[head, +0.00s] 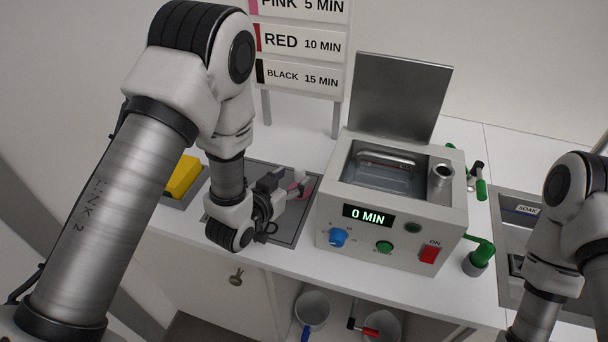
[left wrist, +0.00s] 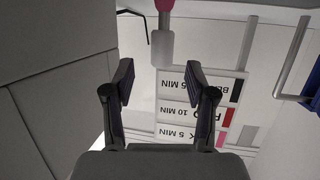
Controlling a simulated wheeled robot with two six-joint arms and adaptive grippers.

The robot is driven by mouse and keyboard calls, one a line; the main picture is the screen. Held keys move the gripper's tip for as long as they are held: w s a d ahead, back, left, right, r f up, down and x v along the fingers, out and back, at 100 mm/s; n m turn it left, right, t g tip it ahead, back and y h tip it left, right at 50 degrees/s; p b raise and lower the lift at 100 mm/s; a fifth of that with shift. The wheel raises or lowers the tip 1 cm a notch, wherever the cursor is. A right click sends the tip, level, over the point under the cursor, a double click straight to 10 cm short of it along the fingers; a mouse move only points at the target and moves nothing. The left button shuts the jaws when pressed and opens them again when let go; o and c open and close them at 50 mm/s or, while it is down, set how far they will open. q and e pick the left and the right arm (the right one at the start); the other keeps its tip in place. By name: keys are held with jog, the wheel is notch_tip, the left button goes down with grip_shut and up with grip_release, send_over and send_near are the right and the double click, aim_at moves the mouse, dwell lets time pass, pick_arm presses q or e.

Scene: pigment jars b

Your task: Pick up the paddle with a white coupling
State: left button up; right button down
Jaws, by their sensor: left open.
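My left gripper (head: 290,190) is over the dark grey inset panel (head: 285,236) left of the machine, its fingers partly turned away in the head view. In the left wrist view the left gripper (left wrist: 160,83) is open, with nothing between its fingers. Just beyond the fingertips, a rod with a pale, whitish coupling (left wrist: 163,48) and a pink part (left wrist: 165,5) shows at the top. A pink piece (head: 302,184) shows beside the fingers in the head view. I cannot tell whether the fingers touch it. The rest of this item is hidden. My right gripper is out of view.
A machine (head: 390,210) with its lid raised and a "0 MIN" display stands right of the gripper. A yellow block (head: 183,175) is to the left. A sign with times (head: 300,45) stands behind. Buckets (head: 313,306) are below the counter. A panel labelled SOAK (head: 525,209) is at right.

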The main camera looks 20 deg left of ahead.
aim_at(297, 173)
pick_arm(q)
jog(key=shift+w+d+r+p, duration=0.15)
jog(key=shift+w+p, duration=0.75)
jog(key=shift+w, duration=0.2)
jog(key=w, duration=0.1)
jog(key=w+f, duration=0.1)
jog(key=w, duration=0.1)
jog(key=shift+d+f, duration=0.3)
jog(key=shift+f, duration=0.1)
jog(key=shift+s, duration=0.15)
jog(key=shift+s+r, duration=0.1)
jog(key=shift+s, duration=0.05)
jog(key=c, duration=0.9)
grip_shut()
